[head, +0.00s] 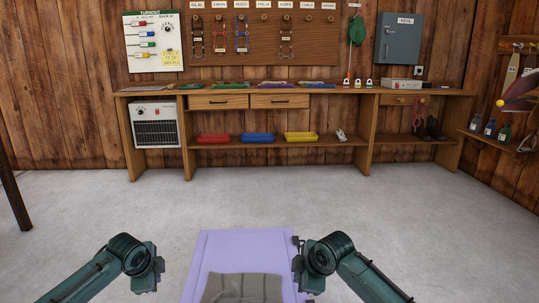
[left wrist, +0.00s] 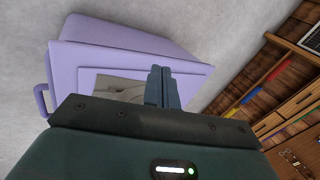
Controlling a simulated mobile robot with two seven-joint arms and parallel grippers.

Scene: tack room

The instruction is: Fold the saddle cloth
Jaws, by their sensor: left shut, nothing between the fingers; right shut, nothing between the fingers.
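A grey saddle cloth (head: 242,289) lies on the flat top of a lilac box (head: 245,248) at the bottom middle of the head view, its near part cut off by the frame. In the left wrist view the cloth (left wrist: 118,86) shows partly behind my fingers and wrist, on the lilac box (left wrist: 125,38). My left gripper (head: 146,283) is left of the box, apart from the cloth; its closed, empty fingers show in the left wrist view (left wrist: 161,84). My right gripper (head: 311,284) is at the box's right edge, shut and empty, its fingertips hard to make out.
A long wooden bench (head: 340,91) stands along the back wall, with red, blue and yellow trays (head: 300,137) on its lower shelf and a heater (head: 155,128) at its left. Grey floor (head: 90,205) between the bench and the box is clear.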

